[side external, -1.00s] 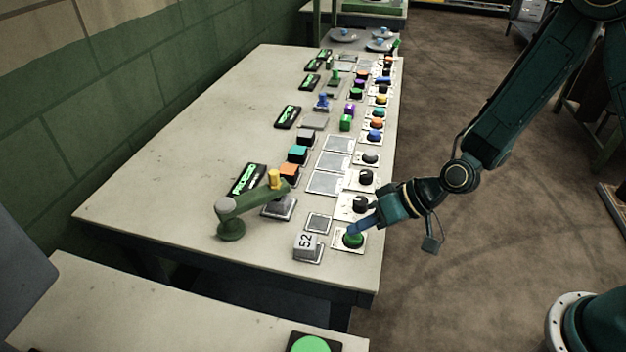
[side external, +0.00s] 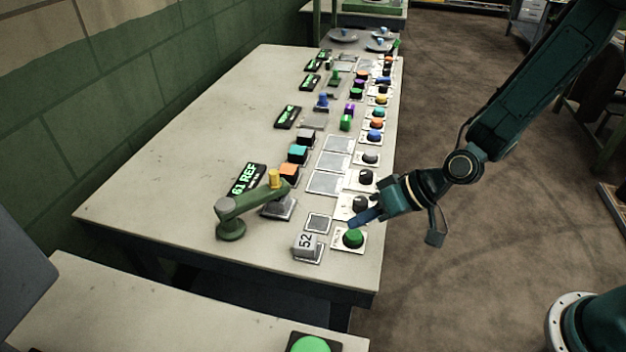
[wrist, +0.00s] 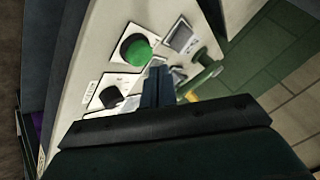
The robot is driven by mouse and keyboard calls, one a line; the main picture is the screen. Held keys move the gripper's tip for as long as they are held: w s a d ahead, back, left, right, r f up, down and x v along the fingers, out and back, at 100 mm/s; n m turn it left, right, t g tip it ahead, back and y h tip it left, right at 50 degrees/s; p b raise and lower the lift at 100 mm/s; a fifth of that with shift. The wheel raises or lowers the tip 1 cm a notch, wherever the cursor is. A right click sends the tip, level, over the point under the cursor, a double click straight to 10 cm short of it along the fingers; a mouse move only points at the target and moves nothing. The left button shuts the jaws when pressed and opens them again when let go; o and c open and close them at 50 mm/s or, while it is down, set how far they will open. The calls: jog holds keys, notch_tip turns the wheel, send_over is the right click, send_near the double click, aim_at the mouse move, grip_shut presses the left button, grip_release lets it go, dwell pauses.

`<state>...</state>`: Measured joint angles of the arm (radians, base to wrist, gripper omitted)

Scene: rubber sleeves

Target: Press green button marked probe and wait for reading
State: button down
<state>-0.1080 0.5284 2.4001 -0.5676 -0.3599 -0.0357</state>
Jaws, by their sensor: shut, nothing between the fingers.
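The green button (side external: 353,238) sits on a white plate at the near right corner of the table; its label is too small to read. It also shows in the wrist view (wrist: 136,50). My gripper (side external: 356,225) is shut and empty, its blue fingertips just above and behind the button, apart from it. In the wrist view the fingers (wrist: 157,80) are together beside the button plate. A black display (side external: 246,180) behind the green probe arm (side external: 250,202) reads "61 REF" in green. The probe arm stands over a grey pad with a yellow piece on top.
A grey block marked 52 (side external: 305,243) stands left of the button. A black knob (side external: 360,204) is close behind it. Rows of coloured blocks, buttons and displays run back along the table's right edge. The table's left half (side external: 180,150) is clear. Another green button (side external: 310,345) is at the bottom edge.

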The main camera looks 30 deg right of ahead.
aim_at(360, 235)
jog(key=shift+r, duration=2.35)
jog(key=s+d+r+n+h, duration=0.1)
jog(key=s+d+r+h, duration=0.3)
jog(key=s+d+r, duration=0.55)
jog(key=s+d+r+m+h, duration=0.2)
jog(key=s+d+r, duration=0.5)
jog(key=s, duration=0.4)
jog(key=shift+s+d+h, duration=0.3)
jog(key=shift+d+h, duration=0.3)
